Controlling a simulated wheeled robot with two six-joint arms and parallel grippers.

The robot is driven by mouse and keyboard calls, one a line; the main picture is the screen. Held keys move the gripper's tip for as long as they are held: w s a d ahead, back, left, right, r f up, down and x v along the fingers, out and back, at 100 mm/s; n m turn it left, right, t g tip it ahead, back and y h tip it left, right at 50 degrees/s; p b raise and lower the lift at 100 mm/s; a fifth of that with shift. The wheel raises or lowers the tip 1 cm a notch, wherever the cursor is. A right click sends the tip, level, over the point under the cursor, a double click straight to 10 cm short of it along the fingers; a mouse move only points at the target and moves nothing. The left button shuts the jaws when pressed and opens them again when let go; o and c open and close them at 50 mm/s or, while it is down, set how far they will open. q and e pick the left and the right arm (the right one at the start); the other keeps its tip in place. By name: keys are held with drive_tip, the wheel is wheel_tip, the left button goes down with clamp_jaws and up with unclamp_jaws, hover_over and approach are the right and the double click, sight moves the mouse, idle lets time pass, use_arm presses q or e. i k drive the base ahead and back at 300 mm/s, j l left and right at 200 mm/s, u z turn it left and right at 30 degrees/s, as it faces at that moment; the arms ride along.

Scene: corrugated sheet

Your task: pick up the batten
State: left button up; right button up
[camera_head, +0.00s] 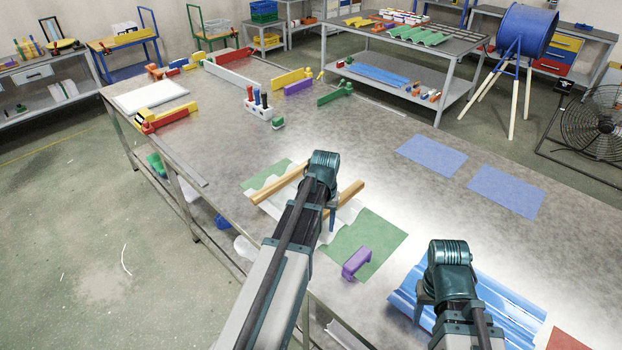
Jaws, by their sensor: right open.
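Two wooden battens lie near the front edge of the table, one on the left (280,184) and one on the right (346,201). A pale wavy corrugated sheet (268,205) lies around them. My left arm reaches over this spot, and its gripper (322,206) is at the gap between the two visible wood lengths. The arm hides most of its fingers and any wood beneath, so I cannot tell whether it touches the wood. My right gripper (440,305) is open above a blue corrugated sheet (508,309), with one finger showing on its left.
A purple block (356,262) stands on a green mat (380,240) between my arms. Two blue mats lie at the right (431,156) (506,190). A white holder with coloured handles (257,106) stands farther back. The table middle is clear.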

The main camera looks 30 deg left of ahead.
sight(270, 189)
drive_tip(key=j+z, duration=0.8)
drive_tip(key=j, duration=1.2)
drive_tip(key=k+j+z, duration=0.15)
drive_tip(key=j, duration=0.5)
drive_tip(key=j+z, duration=0.1)
drive_tip(key=j, duration=0.6)
drive_tip(key=k, duration=0.05)
